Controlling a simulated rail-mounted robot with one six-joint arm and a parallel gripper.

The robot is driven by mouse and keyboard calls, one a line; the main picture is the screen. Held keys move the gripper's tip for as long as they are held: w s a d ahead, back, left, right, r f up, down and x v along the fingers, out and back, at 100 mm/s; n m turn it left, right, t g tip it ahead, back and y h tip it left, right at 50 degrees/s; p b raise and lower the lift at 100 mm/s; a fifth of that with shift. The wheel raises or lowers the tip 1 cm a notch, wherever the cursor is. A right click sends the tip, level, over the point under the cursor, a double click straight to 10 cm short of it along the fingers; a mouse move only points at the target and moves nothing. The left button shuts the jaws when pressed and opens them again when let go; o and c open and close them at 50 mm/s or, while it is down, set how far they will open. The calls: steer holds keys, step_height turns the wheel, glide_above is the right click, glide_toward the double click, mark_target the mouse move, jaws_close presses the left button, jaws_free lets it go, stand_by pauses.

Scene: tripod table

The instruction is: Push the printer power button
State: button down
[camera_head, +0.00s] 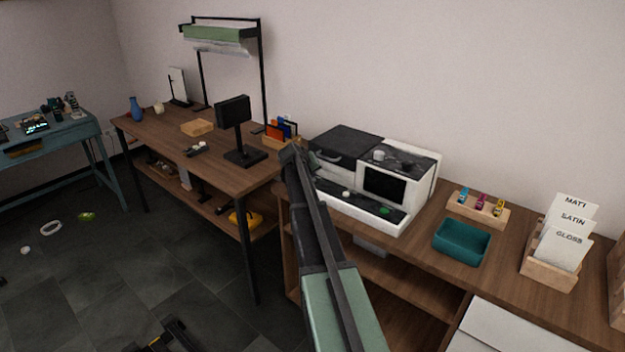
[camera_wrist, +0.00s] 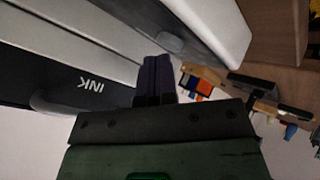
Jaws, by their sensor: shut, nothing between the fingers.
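The printer (camera_head: 418,190) is a white and black machine on the wooden counter. Its front ledge carries a green round button (camera_head: 385,210) at the right and a white round knob (camera_head: 346,193) further left; no label shows which is the power button. My gripper is shut and empty; its dark fingers (camera_wrist: 156,66) point toward the printer's pale body in the wrist view. That view shows the printer's "INK" panel (camera_wrist: 60,88) upside down on the left. In the head view my arm ends beside the printer's left end. Contact cannot be told.
A card holder (camera_head: 283,130) with coloured items stands on the desk left of the printer. Right of the printer are a teal tray (camera_head: 462,242), a wooden rack of small bottles (camera_head: 499,209) and a paper-sample holder (camera_head: 548,272).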

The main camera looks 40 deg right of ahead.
steer(key=shift+r+p, duration=0.5)
steer(key=shift+r, duration=0.15)
step_height(320, 180, up, 6)
steer(key=p, duration=0.6)
steer(key=shift+a, duration=0.1)
